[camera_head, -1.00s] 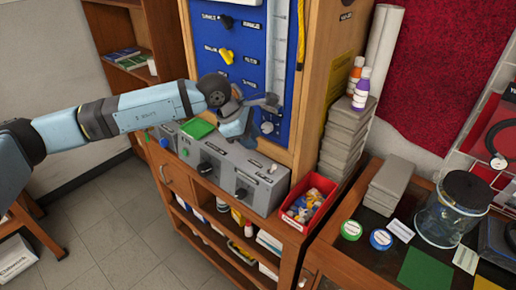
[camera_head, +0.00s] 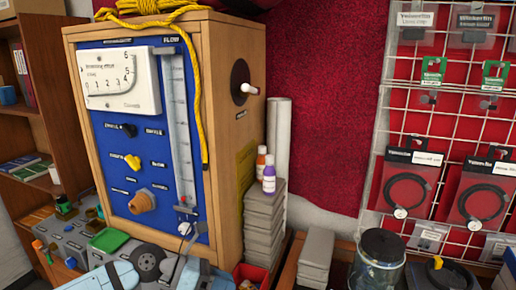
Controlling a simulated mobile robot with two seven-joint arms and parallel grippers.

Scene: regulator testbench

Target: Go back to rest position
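My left gripper (camera_head: 188,250) is low in the head view, at the bottom edge of the blue panel (camera_head: 118,160). My pale blue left arm comes in along the bottom edge of the picture. The fingers are small and partly hidden by the wrist, so I cannot tell whether they are open or shut. A small light knob (camera_head: 185,228) on the panel is just above the fingers. I cannot tell whether they touch it. My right gripper is out of view.
The wooden cabinet (camera_head: 228,120) carries a gauge (camera_head: 120,82), a flow tube (camera_head: 177,130) and a side crank (camera_head: 241,85). A grey control box (camera_head: 75,238) is beside my arm. A red bin (camera_head: 252,276), stacked grey blocks (camera_head: 262,225) and a jar (camera_head: 378,262) stand right.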

